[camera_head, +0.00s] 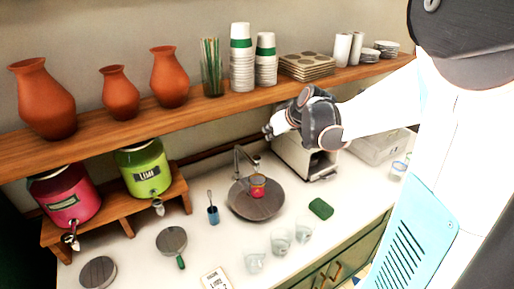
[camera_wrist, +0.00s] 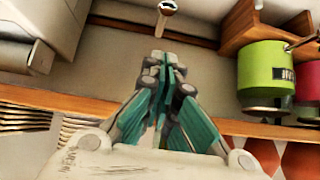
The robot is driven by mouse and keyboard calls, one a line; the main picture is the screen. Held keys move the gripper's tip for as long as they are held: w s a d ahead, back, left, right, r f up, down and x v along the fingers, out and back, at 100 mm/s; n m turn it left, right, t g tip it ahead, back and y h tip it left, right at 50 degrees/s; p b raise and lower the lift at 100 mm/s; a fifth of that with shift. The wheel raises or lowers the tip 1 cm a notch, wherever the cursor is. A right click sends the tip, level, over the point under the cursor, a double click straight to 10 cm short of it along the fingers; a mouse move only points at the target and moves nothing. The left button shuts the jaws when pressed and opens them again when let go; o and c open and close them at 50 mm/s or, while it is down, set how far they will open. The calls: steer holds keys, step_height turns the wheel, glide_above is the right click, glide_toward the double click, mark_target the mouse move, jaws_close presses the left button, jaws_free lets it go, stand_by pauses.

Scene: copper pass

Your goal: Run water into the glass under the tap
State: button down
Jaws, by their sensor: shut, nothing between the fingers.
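A thin grey metal tap (camera_head: 238,162) rises at the back of a round dark basin (camera_head: 243,209) set in the white counter. A small glass with a red and yellow band (camera_head: 257,187) stands upright in the basin, under or close by the spout; whether it holds water cannot be told. My gripper (camera_head: 268,131) is shut and empty, above and to the right of the tap, near the shelf edge. In the wrist view my gripper (camera_wrist: 160,62) points toward the wall, with a shiny metal piece (camera_wrist: 167,8), probably part of the tap, beyond its tips.
A wooden shelf (camera_head: 130,122) with vases and cups runs above the counter. A grey boxy machine (camera_head: 300,158) stands right of the basin, below my forearm. Pink (camera_head: 66,196) and green (camera_head: 145,170) dispensers are left.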

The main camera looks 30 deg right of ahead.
glide_above(258, 157)
step_height(258, 157, down, 8)
steer(key=shift+w+r, duration=0.1)
steer(key=shift+r, duration=0.15)
step_height(258, 157, down, 2)
steer(key=shift+f, duration=0.85)
steer(key=shift+s, duration=0.2)
